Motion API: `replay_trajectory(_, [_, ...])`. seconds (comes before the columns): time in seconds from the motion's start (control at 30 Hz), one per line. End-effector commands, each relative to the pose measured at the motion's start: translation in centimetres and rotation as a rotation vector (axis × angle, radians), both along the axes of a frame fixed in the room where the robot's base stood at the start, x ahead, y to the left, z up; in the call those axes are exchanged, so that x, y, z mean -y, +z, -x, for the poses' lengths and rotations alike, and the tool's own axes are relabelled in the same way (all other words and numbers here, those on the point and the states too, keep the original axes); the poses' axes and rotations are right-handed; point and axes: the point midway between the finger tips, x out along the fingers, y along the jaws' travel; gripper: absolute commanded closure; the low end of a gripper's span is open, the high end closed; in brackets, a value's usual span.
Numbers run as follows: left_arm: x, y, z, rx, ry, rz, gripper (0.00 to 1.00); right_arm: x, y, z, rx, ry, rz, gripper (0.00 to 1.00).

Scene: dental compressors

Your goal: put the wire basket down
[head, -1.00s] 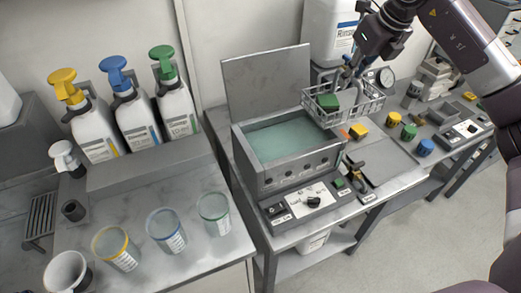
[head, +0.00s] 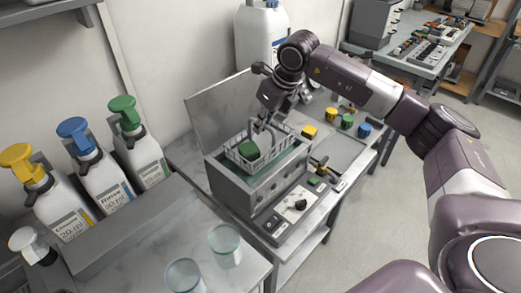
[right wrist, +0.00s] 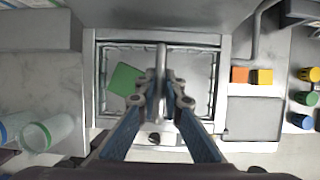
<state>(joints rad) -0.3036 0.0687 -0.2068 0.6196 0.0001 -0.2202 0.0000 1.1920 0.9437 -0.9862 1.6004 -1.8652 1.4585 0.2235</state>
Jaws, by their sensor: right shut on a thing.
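The wire basket (head: 270,156) is at the opening of the grey tank (head: 237,187), with its lower part inside the rim. A green block (head: 248,147) lies in the basket. My right gripper (head: 262,124) is shut on the basket's handle above it. In the right wrist view the fingers (right wrist: 166,88) close on the handle bar (right wrist: 160,62), and the green block (right wrist: 124,79) shows to the left. Whether the basket rests on the tank floor cannot be told. My left gripper is not in view.
The tank's raised lid (head: 222,108) stands behind it. Yellow, green and blue caps (head: 347,121) are to the right. Pump bottles (head: 90,165) and clear cups (head: 224,244) are to the left. A control panel (head: 296,205) is in front.

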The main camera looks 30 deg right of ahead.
Motion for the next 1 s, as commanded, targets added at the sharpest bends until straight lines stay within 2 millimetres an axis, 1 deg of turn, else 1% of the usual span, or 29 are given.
replay_trajectory(0.03, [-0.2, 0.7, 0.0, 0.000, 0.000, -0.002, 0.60, 0.0, -1.1, 0.1, -0.003, 0.001, -0.001, 1.00])
replay_trajectory(0.1, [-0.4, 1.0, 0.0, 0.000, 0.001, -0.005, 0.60, 0.0, -2.7, 0.1, -0.002, 0.000, 0.000, 1.00])
replay_trajectory(0.2, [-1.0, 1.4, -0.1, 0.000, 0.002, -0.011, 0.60, -0.1, -4.4, 0.0, 0.000, 0.001, -0.001, 1.00])
replay_trajectory(0.43, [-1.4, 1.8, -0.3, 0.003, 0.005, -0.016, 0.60, -0.1, -6.4, 0.0, 0.002, 0.000, -0.002, 1.00])
replay_trajectory(0.6, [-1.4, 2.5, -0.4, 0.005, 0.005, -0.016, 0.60, -0.1, -9.0, 0.0, 0.001, 0.000, -0.001, 1.00])
replay_trajectory(0.73, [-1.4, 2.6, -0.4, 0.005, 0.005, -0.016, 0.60, -0.1, -10.0, -0.1, 0.003, 0.001, -0.002, 1.00])
replay_trajectory(0.9, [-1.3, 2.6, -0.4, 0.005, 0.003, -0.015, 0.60, -0.1, -10.1, -0.1, 0.003, 0.001, -0.001, 1.00])
replay_trajectory(0.93, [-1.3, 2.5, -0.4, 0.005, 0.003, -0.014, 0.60, -0.1, -10.2, 0.0, 0.000, 0.001, 0.000, 0.91])
replay_trajectory(1.0, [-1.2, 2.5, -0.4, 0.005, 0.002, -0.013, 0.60, -0.1, -10.2, 0.0, 0.000, 0.001, 0.000, 0.83])
